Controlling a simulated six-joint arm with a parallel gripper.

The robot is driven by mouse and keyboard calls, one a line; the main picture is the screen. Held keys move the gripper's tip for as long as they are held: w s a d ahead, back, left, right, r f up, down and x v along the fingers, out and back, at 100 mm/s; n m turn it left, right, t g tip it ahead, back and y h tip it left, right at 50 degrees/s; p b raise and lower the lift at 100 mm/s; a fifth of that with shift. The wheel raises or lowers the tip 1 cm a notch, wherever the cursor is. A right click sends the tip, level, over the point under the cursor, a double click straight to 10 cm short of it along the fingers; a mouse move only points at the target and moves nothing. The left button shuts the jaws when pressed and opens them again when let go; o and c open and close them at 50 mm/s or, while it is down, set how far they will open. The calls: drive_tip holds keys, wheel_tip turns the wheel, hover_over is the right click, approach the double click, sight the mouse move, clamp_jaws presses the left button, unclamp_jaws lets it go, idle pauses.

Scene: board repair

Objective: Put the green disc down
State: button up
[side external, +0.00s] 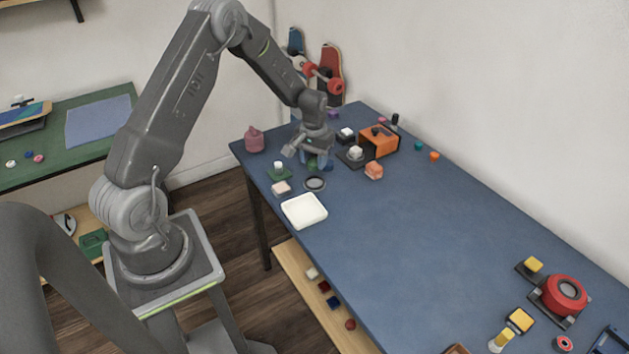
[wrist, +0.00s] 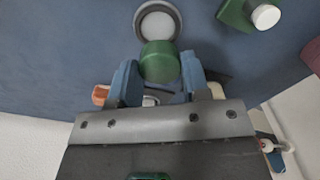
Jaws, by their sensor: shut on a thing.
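My gripper (wrist: 158,80) is shut on the green disc (wrist: 160,62), which sits between its two blue fingertips in the wrist view. In the side external view my gripper (side external: 318,160) is low over the far left end of the blue table (side external: 420,230), and the disc is mostly hidden by the fingers. I cannot tell whether the disc touches the table. A dark ring with a grey centre (side external: 314,183) lies close by, nearer the white tray; it also shows just beyond the disc in the wrist view (wrist: 157,22).
A green base with a white knob (side external: 279,172), a pink block (side external: 281,188) and the white tray (side external: 304,210) are near the table's left edge. An orange box (side external: 379,140), an orange block (side external: 374,170) and a white-topped dark piece (side external: 355,154) stand right of my gripper. Mid-table is clear.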

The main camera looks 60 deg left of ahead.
drive_tip(key=shift+s+a+r, duration=0.15)
drive_tip(key=shift+s+r, duration=0.05)
drive_tip(key=shift+s, duration=0.2)
drive_tip(key=s+r, duration=0.2)
drive_tip(key=s, duration=0.6)
drive_tip(key=s+r, duration=0.3)
drive_tip(key=s, duration=0.4)
hover_over(304, 212)
drive_tip(key=shift+m, duration=0.3)
wheel_tip(304, 212, down, 7)
drive_tip(key=shift+s, duration=0.1)
drive_tip(key=shift+f, duration=2.05)
drive_tip(key=shift+f, duration=0.1)
